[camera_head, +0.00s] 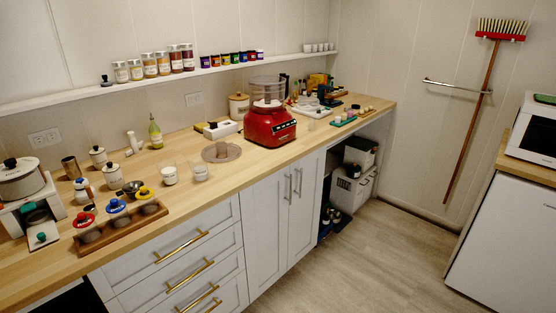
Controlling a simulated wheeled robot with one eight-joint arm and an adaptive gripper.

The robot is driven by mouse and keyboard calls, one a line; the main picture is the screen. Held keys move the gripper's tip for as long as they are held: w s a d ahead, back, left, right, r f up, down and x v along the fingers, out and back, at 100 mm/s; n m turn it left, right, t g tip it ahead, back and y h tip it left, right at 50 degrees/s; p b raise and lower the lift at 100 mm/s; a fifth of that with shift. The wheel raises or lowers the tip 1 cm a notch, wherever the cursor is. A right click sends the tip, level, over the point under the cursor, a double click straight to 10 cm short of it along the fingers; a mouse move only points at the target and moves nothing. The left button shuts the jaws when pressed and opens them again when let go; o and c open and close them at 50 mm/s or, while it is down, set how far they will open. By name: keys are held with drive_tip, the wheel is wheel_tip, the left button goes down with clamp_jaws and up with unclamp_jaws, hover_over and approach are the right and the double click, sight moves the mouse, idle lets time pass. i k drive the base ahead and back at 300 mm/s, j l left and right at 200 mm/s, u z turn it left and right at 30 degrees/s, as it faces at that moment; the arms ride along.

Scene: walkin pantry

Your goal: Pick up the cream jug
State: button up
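I cannot pick out the cream jug for certain. Small pale vessels stand on the left part of the wooden counter: a lidded jar (98,156), another pale jar (113,176) in front of it, and a white and dark container (83,192). A larger cream canister (238,107) with a dark knob stands behind the red food processor (269,121). Any spout or handle on these is too small to make out. My gripper is not in view.
The wooden counter (235,175) has bare wood along its front edge. Glasses with white contents (170,174), a green bottle (155,134), a wooden tray (120,229) and a white pot (20,180) stand on it. A wall shelf (150,83) holds several spice jars. The floor (350,260) is clear.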

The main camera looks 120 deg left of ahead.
sight(167, 168)
drive_tip(key=u, duration=4.4)
drive_tip(key=i+l+z, duration=0.15)
drive_tip(key=i+z, duration=0.15)
drive_tip(key=i, duration=0.8)
drive_tip(key=i+j+z, duration=0.15)
drive_tip(key=i+z, duration=0.15)
drive_tip(key=i, duration=0.8)
